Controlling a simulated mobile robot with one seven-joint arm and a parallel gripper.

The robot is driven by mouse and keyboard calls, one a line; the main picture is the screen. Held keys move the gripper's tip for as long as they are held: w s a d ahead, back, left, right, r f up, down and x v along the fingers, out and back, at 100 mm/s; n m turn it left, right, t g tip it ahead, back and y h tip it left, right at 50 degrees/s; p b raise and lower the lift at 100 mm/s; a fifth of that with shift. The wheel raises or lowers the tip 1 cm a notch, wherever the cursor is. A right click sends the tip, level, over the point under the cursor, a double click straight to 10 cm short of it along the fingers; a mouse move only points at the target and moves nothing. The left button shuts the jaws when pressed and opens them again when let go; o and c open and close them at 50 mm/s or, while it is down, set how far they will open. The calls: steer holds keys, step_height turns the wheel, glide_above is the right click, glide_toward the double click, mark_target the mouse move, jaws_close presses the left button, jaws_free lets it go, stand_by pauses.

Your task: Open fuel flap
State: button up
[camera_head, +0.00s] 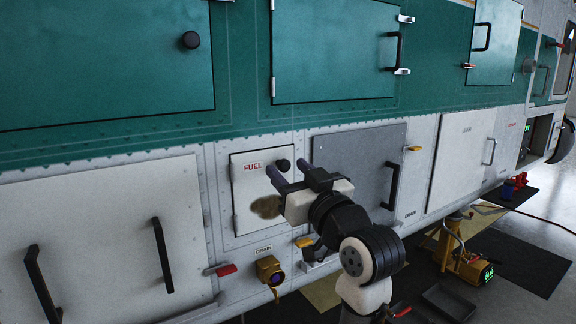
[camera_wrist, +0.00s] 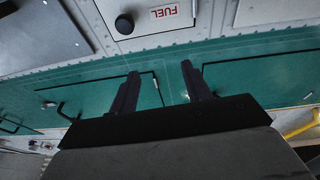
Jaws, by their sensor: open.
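The fuel flap (camera_head: 246,186) is a small light-grey panel with a red FUEL label (camera_head: 253,167) and a round black knob (camera_head: 283,165) at its upper right. It looks shut, and a brown stain marks its lower part. My gripper (camera_head: 289,169) is open and empty in front of the flap's right side, its fingers pointing up near the knob. It hides part of the flap's right edge. In the wrist view the flap (camera_wrist: 150,38) appears upside down at the top, its knob (camera_wrist: 124,24) beyond the open fingers (camera_wrist: 160,70) and apart from them.
A grey panel with a black handle (camera_head: 391,185) lies right of the flap. A larger panel with two black handles (camera_head: 162,255) lies left. A drain fitting (camera_head: 270,271) and red and yellow latches stick out below. A yellow jack (camera_head: 462,255) stands on the floor at right.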

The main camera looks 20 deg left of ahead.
steer(key=g+h, duration=0.2)
glide_toward(286, 167)
steer(key=p+x, duration=0.3)
steer(key=x, duration=0.6)
jaws_close()
stand_by(0.3)
